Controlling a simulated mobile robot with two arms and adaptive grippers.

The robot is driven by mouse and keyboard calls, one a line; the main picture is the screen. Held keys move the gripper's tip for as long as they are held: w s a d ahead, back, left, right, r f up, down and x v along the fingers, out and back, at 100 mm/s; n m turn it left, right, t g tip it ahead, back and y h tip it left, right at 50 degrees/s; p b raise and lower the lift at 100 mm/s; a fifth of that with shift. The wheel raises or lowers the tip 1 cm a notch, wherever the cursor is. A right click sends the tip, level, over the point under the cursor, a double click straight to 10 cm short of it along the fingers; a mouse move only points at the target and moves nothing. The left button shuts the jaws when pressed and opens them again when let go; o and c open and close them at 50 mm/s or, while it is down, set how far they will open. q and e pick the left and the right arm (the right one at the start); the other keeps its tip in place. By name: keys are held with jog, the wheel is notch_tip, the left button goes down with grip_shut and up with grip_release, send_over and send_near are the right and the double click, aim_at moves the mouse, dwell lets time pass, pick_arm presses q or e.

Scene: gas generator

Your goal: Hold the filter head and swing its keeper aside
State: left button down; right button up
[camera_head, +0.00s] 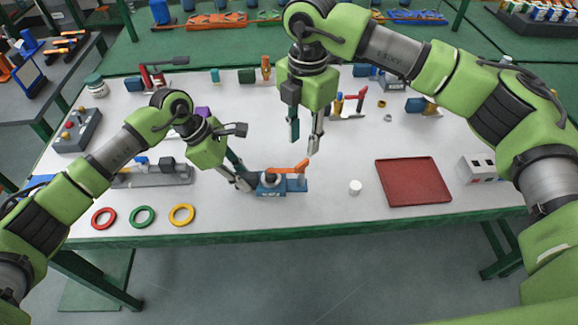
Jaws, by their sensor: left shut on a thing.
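A small fixture with a blue base (296,186) sits near the front middle of the table. It carries a grey-black filter head (269,177) at its left part and an orange keeper (290,168) that reaches across toward the right. My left gripper (250,182) comes in from the left and is shut on the filter head, whose left side the fingers partly hide. My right gripper (304,145) hangs above the table, just behind and above the keeper. Its fingers are apart with nothing between them, and it does not appear to touch the fixture.
Red (104,218), green (142,217) and yellow (181,215) rings lie at the front left. A grey rail fixture (150,178) stands behind them. The table's middle is mostly clear.

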aim_at(302, 163)
jog(key=shift+f, duration=3.95)
grip_shut()
